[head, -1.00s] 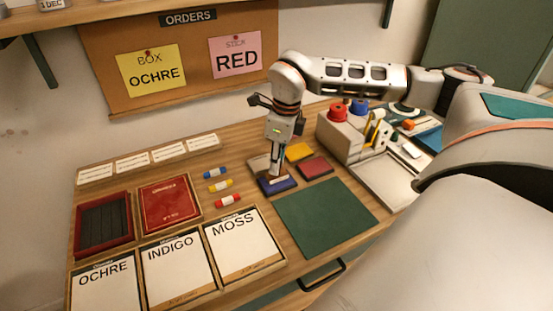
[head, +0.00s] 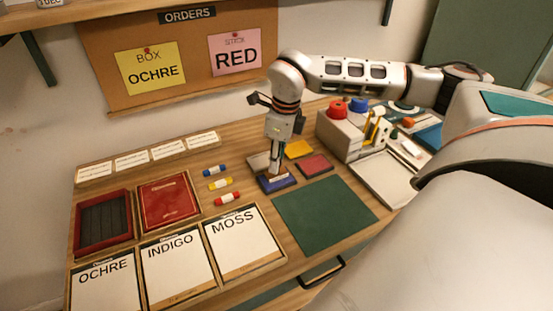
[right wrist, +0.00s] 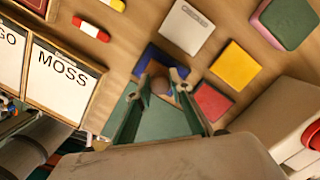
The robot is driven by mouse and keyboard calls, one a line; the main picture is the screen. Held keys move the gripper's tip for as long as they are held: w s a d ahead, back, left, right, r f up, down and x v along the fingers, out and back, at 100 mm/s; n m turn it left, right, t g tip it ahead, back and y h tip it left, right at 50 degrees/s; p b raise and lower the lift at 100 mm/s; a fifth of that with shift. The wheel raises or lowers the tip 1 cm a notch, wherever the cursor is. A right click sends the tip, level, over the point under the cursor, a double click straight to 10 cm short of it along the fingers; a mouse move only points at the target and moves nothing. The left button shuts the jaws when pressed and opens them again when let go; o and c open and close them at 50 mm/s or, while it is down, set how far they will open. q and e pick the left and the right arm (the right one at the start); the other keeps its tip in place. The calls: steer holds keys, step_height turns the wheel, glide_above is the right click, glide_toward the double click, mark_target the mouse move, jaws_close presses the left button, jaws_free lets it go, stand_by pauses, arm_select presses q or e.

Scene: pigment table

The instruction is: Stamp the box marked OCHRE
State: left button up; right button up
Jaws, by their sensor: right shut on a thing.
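The box marked OCHRE (head: 108,287) stands at the front left of the table, with a white top and its name in black. A yellow note (head: 152,75) on the board reads BOX OCHRE. My right gripper (head: 274,168) points down over the blue ink pad (head: 280,184). It is shut on a stamp with a round brown handle, which shows between the fingers in the right wrist view (right wrist: 160,85). The stamp's lower end is at the blue pad; I cannot tell whether it touches. My left gripper is not in view.
Boxes marked INDIGO (head: 177,270) and MOSS (head: 240,245) stand right of OCHRE. Yellow (head: 299,149) and red (head: 314,166) pads lie beside the blue one. A green mat (head: 325,215) is bare. Small coloured sticks (head: 220,184) lie left of the pads. A pink note (head: 235,55) reads RED.

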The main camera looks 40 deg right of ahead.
steer(key=shift+f, duration=0.4)
steer(key=shift+s+f, duration=0.15)
steer(key=shift+f, duration=0.05)
stand_by(2.3)
step_height(320, 180, up, 2)
steer(key=shift+r+p, duration=0.25)
steer(key=shift+p, duration=0.9)
steer(key=shift+r+p, duration=0.7)
steer(key=shift+r, duration=0.15)
steer(key=shift+r+p, duration=1.5)
steer(key=shift+r, duration=0.1)
